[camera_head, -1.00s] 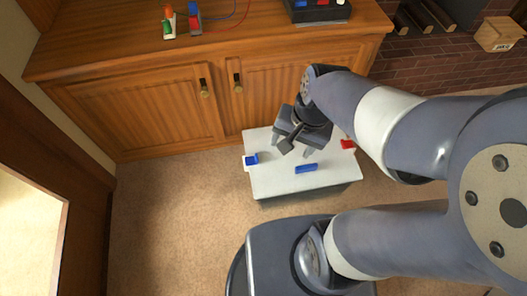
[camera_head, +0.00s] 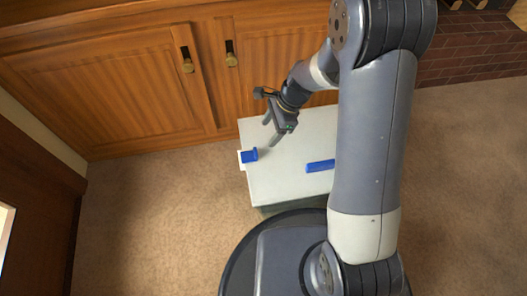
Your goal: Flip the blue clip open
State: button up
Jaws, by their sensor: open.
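A blue clip (camera_head: 249,155) sits at the left edge of a pale box top (camera_head: 285,185), on a white piece that sticks out past the edge. I cannot tell clearly how its lid stands. My gripper (camera_head: 270,132) is open and empty, above the box and just above and right of the blue clip, apart from it in the picture. A blue bar (camera_head: 320,166) lies on the box top to the right, partly beside my arm. The red clip at the right side is hidden behind my arm.
A wooden cabinet (camera_head: 110,90) with two dark handles stands behind the box. Bare carpet (camera_head: 150,215) lies to the left. My own base is close in front of the box. A brick hearth (camera_head: 465,45) is at the back right.

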aim_at(256, 152)
jog(key=shift+m, duration=0.3)
jog(key=b+x, duration=0.2)
jog(key=x, duration=0.2)
jog(key=b+x, duration=0.2)
jog(key=x, duration=0.2)
jog(key=w+b+x, duration=0.1)
jog(key=x, duration=0.3)
jog(key=shift+f+b, duration=0.4)
jog(key=shift+f, duration=0.05)
jog(key=shift+c, duration=0.2)
jog(key=c, duration=0.9)
jog(key=shift+c, duration=0.2)
